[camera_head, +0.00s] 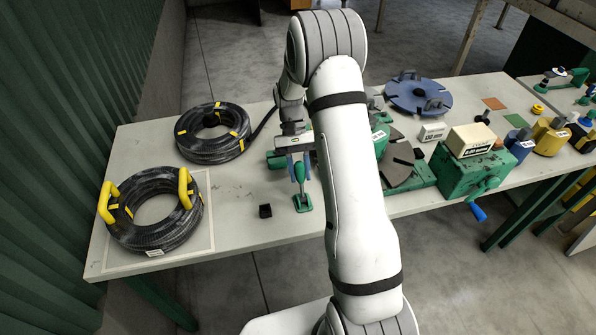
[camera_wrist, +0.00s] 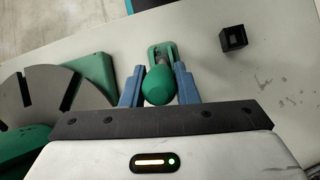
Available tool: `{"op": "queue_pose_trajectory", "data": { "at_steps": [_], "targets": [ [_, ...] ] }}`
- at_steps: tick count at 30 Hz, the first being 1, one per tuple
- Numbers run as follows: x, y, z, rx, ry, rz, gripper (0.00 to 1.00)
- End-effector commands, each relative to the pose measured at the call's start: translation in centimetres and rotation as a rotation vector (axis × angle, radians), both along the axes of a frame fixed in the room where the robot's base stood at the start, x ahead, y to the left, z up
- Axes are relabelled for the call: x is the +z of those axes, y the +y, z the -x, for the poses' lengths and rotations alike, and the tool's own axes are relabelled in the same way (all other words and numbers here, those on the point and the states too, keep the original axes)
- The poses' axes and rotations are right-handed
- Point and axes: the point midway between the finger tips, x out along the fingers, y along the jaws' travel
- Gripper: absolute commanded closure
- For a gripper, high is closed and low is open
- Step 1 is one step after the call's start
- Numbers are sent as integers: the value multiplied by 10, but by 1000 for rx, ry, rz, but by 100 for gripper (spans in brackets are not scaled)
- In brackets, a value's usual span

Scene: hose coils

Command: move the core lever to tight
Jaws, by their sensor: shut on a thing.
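The core lever (camera_head: 301,178) is green with a rounded knob and stands on a small green base plate near the table's front edge. In the wrist view its knob (camera_wrist: 158,86) sits between the two blue fingers of my gripper (camera_wrist: 159,74). My gripper is shut on the knob, one finger on each side. In the head view my gripper (camera_head: 298,160) is at the lever's upper part. The slotted grey disc (camera_wrist: 50,95) on a green mount is to the left in the wrist view. I see no readable position marks by the lever.
A small black block (camera_head: 265,210) stands left of the lever. Two black hose coils (camera_head: 212,150) (camera_head: 150,235) lie on the left. A green crank box (camera_head: 470,172), a white labelled block (camera_head: 432,131) and a blue disc (camera_head: 418,95) are to the right.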

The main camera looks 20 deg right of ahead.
Motion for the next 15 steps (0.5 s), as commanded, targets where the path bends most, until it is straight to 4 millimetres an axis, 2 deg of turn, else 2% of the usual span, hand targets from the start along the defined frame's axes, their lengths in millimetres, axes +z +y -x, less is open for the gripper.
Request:
{"op": "queue_pose_trajectory", "data": {
  "at_steps": [8,9,15],
  "targets": [
    [1,1,-3,5,-9,2,100],
    [1,1,-2,4,-8,1,70],
    [1,2,-1,5,-6,0,53]
  ]
}}
